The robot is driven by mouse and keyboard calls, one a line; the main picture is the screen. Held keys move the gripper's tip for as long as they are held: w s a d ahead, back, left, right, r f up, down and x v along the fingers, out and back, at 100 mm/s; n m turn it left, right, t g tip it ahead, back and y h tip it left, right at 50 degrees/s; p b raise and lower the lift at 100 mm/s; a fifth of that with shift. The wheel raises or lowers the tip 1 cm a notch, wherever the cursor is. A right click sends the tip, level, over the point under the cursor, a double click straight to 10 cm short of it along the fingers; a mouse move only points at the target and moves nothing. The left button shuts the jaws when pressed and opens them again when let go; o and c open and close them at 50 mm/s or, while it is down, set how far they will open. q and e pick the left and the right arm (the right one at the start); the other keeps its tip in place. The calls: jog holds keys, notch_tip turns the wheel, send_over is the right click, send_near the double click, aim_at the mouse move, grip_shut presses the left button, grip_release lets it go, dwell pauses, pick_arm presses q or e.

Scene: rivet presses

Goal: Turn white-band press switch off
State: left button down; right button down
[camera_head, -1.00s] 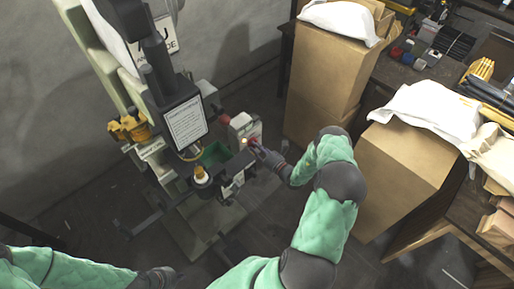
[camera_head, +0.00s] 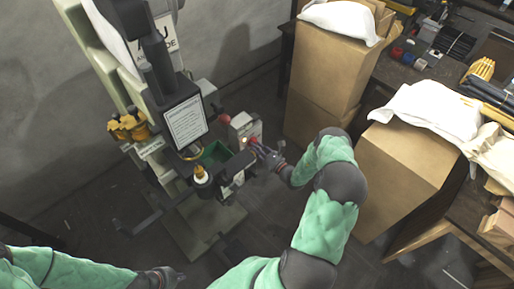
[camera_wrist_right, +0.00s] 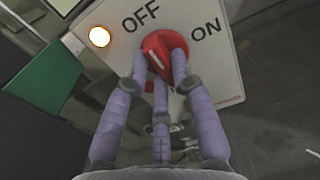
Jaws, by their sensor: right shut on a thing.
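The press (camera_head: 150,60) stands at the left, with a pale switch box (camera_head: 240,127) on its right side. The box's face shows OFF and ON labels, a lit round lamp (camera_wrist_right: 99,37) and a red rotary knob (camera_wrist_right: 156,42). The lamp is glowing. My right gripper (camera_head: 259,149) is at the box; in the wrist view its fingers (camera_wrist_right: 162,62) close around the knob, touching it and hiding part of it. The knob's exact pointing direction is hard to tell. My left gripper (camera_head: 172,277) is low at the bottom left, away from the press; its opening is unclear.
A green bin (camera_head: 213,153) sits on the press beside the switch box. Stacked cardboard boxes (camera_head: 325,70) stand to the right, and another box (camera_head: 405,180) is near my right arm. A cluttered workbench (camera_head: 425,65) is further right. Dark floor is open below the press.

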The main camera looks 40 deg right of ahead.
jog(key=shift+f, duration=0.1)
jog(key=c, duration=1)
grip_release()
jog(key=shift+c, duration=0.2)
jog(key=s+d, duration=0.1)
jog(key=s, duration=1.1)
